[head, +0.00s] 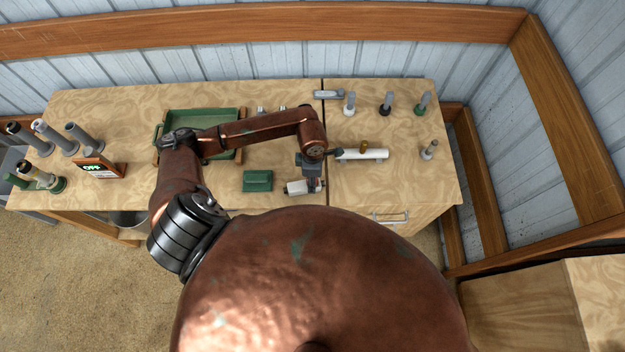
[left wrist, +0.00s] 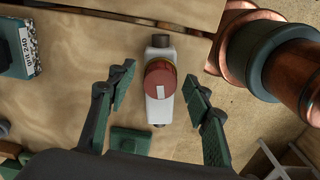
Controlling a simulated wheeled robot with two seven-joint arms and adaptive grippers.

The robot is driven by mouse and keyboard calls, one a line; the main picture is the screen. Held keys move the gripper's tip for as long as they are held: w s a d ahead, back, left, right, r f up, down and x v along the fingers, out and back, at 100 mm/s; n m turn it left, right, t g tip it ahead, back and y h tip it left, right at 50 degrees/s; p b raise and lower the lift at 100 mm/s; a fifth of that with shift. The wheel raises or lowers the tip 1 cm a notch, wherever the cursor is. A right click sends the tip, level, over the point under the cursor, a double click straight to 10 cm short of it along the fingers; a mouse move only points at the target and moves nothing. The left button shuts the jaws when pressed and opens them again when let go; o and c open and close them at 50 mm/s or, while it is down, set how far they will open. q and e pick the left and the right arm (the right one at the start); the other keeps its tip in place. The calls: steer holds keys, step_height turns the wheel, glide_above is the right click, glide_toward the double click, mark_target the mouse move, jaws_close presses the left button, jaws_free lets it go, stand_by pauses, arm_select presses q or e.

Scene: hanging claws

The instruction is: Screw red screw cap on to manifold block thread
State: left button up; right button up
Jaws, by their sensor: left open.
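The red screw cap (left wrist: 160,78), round with a white mark on top, sits over the white manifold block (left wrist: 159,110) in the left wrist view. The block has dark fittings at its ends, and the thread under the cap is hidden. My left gripper (left wrist: 160,92) is open, with one green-padded finger on each side of the cap and visible gaps to both. In the head view the gripper (head: 314,184) is beside the white block (head: 295,188) near the table's front edge; the cap is not clear there. My right gripper is not in view.
A green block (head: 258,181) lies left of the manifold block. A white cylinder (head: 362,155) with a brass-coloured knob lies behind it. A green tray (head: 210,122) is at the back. Several upright grey-topped parts stand right, and a box marked OFF (head: 97,169) stands left.

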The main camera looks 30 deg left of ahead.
arm_select(q)
steer(key=n+p, duration=0.1)
steer(key=n, duration=0.4)
steer(key=shift+r+n, duration=0.1)
steer(key=shift+n, duration=0.2)
steer(key=n+p, duration=0.1)
steer(key=n, duration=0.3)
steer(key=shift+n, duration=1.3)
